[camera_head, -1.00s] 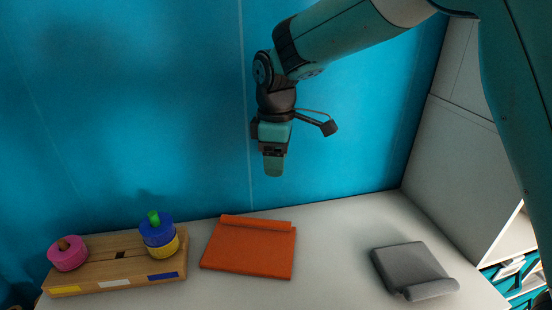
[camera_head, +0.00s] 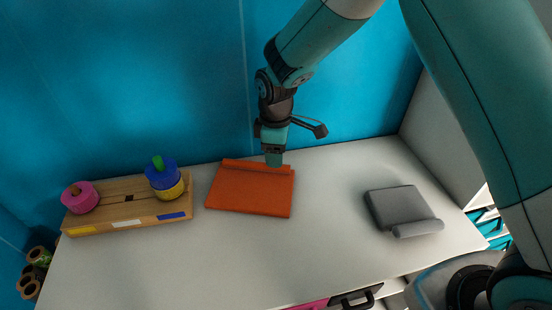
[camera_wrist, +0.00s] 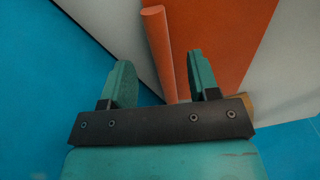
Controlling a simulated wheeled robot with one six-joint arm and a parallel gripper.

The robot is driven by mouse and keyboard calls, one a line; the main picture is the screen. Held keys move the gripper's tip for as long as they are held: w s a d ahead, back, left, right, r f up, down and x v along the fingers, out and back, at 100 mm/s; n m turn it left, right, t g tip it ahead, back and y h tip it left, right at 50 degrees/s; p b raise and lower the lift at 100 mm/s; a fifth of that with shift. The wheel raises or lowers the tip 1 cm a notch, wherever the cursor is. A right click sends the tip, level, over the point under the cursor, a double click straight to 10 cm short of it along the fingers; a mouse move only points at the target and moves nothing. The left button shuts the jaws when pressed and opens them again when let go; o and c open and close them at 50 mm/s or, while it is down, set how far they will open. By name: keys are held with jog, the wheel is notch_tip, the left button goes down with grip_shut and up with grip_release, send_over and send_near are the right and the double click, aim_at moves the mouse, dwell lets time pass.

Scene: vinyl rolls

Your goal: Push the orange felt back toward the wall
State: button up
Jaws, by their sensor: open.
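The orange felt (camera_head: 249,192) lies on the white table, mostly flat, with a rolled edge on its wall side. My gripper (camera_head: 273,160) is at the right part of that rolled edge, pointing down, close to the blue wall. In the wrist view my gripper (camera_wrist: 160,82) is open, its two teal fingers apart. The felt's roll (camera_wrist: 157,50) shows between the fingers, with the flat orange sheet (camera_wrist: 208,30) beyond it. I cannot tell whether a finger touches the felt.
A wooden board (camera_head: 128,212) with pink, blue and yellow discs stands left of the felt. A grey felt (camera_head: 397,205) with a rolled front edge lies to the right. The blue wall (camera_head: 190,80) closes off the back. The table front (camera_head: 220,265) is clear.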

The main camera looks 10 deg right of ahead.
jog(key=shift+f+p, duration=0.35)
jog(key=shift+f, duration=1.8)
grip_shut()
jog(key=shift+w+d, duration=0.1)
jog(key=shift+w+d, duration=0.55)
jog(key=shift+d, duration=0.2)
grip_release()
jog(key=shift+r, duration=0.1)
